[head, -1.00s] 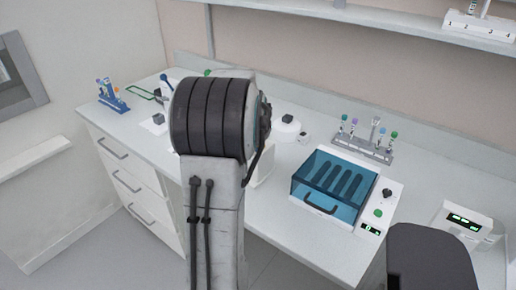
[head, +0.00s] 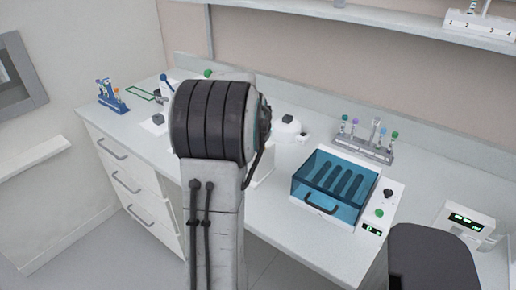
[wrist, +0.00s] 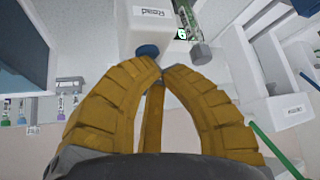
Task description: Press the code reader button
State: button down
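The code reader is a white box (wrist: 128,35) at the top of the wrist view, with a label that reads "Read" upside down. Its round blue button (wrist: 147,51) is just beyond my fingertips. My gripper (wrist: 162,70) has yellow ribbed fingers with the tips drawn together and nothing visible between them. The tips are very close to the button; I cannot tell whether they touch it. In the head view my arm hides the gripper, and I cannot make out the reader or button.
A blue-lidded device (head: 333,186) and a tube rack (head: 362,145) stand on the right of the counter. A blue rack (head: 112,101) stands at the far left.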

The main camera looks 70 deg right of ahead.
jog(key=shift+r, duration=0.1)
jog(key=shift+r+p, duration=0.55)
jog(key=shift+r, duration=0.25)
jog(key=shift+r+p, duration=1.8)
jog(key=shift+r, duration=0.7)
